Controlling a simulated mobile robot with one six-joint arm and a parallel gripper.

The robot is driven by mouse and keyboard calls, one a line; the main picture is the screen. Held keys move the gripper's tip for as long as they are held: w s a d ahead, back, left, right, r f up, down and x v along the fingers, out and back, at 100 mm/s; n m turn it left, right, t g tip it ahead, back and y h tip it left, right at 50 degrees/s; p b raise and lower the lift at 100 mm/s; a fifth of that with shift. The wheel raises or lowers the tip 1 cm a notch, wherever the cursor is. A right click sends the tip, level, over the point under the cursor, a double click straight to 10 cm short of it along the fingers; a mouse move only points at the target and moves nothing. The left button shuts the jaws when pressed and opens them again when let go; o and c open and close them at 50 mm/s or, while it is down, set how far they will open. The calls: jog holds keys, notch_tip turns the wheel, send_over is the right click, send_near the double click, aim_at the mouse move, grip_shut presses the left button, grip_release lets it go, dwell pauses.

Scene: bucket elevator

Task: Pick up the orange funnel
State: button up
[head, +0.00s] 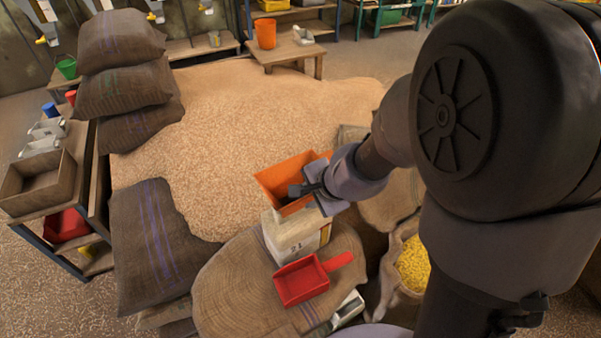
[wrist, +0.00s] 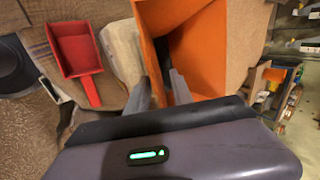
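The orange funnel (head: 276,182) is a square, flaring hopper at the middle of the head view, at the top of a pale box marked 21 (head: 298,238). My gripper (head: 304,189) reaches it from the right, with a dark finger showing inside its mouth. In the wrist view the funnel (wrist: 205,48) fills the upper middle. My gripper's two fingers (wrist: 160,86) stand apart there, with an orange wall of the funnel running between them. I see no clear grip on that wall. The funnel's lower end is mostly hidden.
A red scoop (head: 302,281) lies on a sack (head: 237,290) in front of the box. An open sack of yellow grain (head: 413,264) stands at right. A large grain heap (head: 225,125) lies behind. Stacked sacks (head: 123,90) and a shelf with bins (head: 40,185) stand left.

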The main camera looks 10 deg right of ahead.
jog(key=shift+r, duration=0.1)
grip_shut()
dwell(1.3)
